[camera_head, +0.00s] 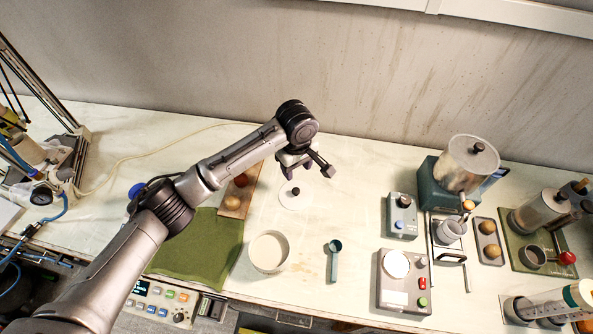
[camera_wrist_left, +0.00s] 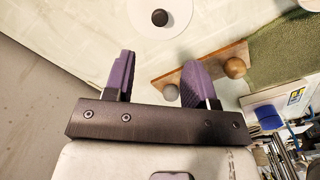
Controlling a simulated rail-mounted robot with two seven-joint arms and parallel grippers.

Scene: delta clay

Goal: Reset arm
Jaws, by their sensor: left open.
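My left arm comes in from the left in the head view. Its gripper (camera_head: 306,174) is in the air over the back middle of the table, close in the picture to a round white lid with a dark knob (camera_head: 290,200). In the left wrist view the two purple fingers (camera_wrist_left: 158,85) stand wide apart with nothing between them. The white lid (camera_wrist_left: 185,12) lies beyond the fingertips, and the gripper is apart from it. My right gripper is not in view.
A wooden board (camera_head: 232,214) with balls lies by a green cloth (camera_head: 205,255), partly behind my arm. A white bowl (camera_head: 269,252) and a teal scoop (camera_head: 335,260) stand in front. Boxes, including a grey button box (camera_head: 390,297), and metal canisters (camera_head: 467,165) crowd the right. The table's back middle is fairly clear.

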